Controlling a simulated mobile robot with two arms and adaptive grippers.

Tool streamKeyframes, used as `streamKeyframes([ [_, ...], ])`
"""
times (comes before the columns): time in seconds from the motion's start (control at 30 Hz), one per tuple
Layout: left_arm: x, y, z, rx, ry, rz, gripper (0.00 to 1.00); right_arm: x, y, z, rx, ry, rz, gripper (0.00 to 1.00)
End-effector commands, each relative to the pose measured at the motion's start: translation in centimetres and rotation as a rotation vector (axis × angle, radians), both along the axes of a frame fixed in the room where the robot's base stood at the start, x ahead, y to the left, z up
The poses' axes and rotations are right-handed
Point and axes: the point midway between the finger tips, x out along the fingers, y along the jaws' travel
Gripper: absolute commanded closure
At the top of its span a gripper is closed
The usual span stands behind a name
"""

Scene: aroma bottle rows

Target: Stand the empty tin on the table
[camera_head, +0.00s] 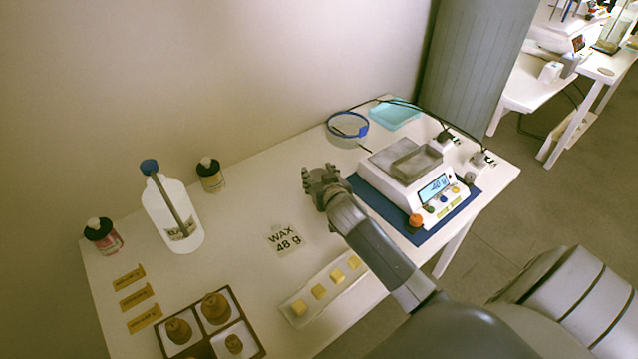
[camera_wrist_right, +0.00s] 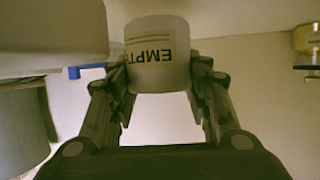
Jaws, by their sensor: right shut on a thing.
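The empty tin (camera_wrist_right: 158,75) is a white, round tin with a dark "EMPT…" label, partly cut off, in the right wrist view. My right gripper (camera_head: 318,178) is shut on it, with one finger on each side of its wall. In the head view the gripper is over the white table (camera_head: 243,200), left of the scale; the tin itself is hidden there by the gripper. I cannot tell whether the tin touches the table. My left gripper is not in view.
The scale (camera_head: 440,188) with a metal pan stands on a blue mat (camera_head: 384,208). A "WAX 48 g" card (camera_head: 286,240), a tray of yellow cubes (camera_head: 330,287), a white bottle (camera_head: 165,215) and a small jar (camera_head: 210,176) are nearby. A blue-rimmed round vessel (camera_head: 347,127) stands behind.

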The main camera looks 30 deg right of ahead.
Motion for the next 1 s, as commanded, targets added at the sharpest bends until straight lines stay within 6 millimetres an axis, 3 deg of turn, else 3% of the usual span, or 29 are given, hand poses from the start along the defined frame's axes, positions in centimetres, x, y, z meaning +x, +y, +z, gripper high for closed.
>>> streamKeyframes([
  [0.13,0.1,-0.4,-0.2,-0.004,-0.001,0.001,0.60,0.0,0.0,-2.3,0.001,0.003,0.000,0.75],
  [0.5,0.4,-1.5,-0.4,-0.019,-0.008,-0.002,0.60,0.0,0.0,-2.8,0.000,0.001,0.000,0.75],
  [0.53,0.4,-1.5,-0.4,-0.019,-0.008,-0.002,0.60,0.0,0.0,-2.8,0.000,0.001,0.000,0.53],
  [0.6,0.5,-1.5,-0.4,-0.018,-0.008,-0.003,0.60,0.0,0.0,-2.7,0.000,0.001,0.000,0.37],
  [1.0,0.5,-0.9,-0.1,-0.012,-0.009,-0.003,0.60,0.0,0.0,-2.3,-0.001,0.001,0.000,0.35],
])
